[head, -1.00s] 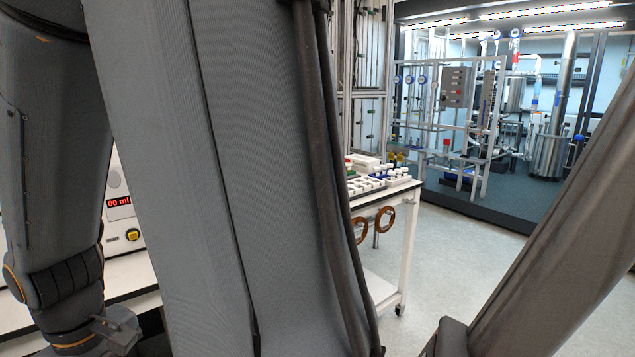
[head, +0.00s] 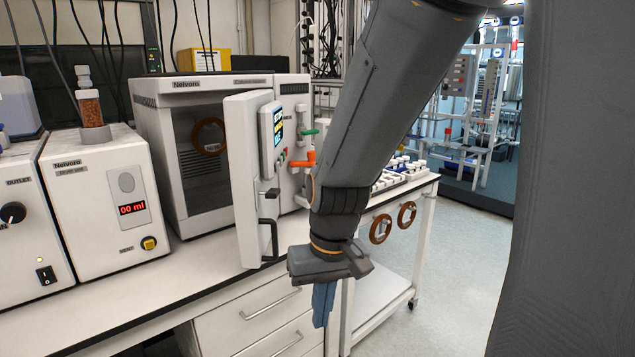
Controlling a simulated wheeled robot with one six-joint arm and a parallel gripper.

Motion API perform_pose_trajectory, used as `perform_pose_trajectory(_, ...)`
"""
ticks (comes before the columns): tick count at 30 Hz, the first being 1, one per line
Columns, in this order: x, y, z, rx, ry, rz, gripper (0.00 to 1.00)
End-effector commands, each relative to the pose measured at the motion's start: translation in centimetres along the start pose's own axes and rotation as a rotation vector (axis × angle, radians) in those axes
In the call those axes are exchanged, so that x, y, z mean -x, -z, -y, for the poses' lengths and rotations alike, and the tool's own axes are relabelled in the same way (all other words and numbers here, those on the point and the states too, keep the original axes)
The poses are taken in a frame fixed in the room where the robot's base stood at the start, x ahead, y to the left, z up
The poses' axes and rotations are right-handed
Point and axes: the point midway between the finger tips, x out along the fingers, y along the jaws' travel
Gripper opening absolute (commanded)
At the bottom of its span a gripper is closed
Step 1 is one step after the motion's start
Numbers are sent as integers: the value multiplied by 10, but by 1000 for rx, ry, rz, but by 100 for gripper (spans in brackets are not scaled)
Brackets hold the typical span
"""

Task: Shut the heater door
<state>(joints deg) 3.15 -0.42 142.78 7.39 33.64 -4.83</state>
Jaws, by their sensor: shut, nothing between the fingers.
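The heater (head: 160,98) is a white box with a dark interior on the bench. Its door (head: 244,160) stands open, swung out toward me, with a small screen (head: 277,127) and a black handle (head: 271,240) on it. Inside the opening a brown ring (head: 208,136) shows. My gripper (head: 322,305) points down to the right of the door handle, in front of the bench edge. Its blue fingers are shut and empty.
Orange and green valve handles (head: 302,159) stick out behind the door. A white cart (head: 425,190) with vials and brown rings stands at the right. The floor (head: 465,260) beyond is clear.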

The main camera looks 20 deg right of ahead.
Motion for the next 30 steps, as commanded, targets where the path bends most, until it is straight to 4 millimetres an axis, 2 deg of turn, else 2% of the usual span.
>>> perform_pose_trajectory(1,32,24,-4,-48,38,-50,0)
perform_pose_trajectory(5,113,86,-15,-151,161,-196,0)
perform_pose_trajectory(6,139,103,-20,-173,196,-244,0)
perform_pose_trajectory(9,193,135,-32,-207,262,-348,0)
perform_pose_trajectory(12,227,153,-39,-222,302,-415,0)
perform_pose_trajectory(13,232,156,-41,-224,308,-427,0)
perform_pose_trajectory(17,236,164,-40,-225,322,-446,0)
perform_pose_trajectory(30,168,198,-21,-226,320,-442,0)
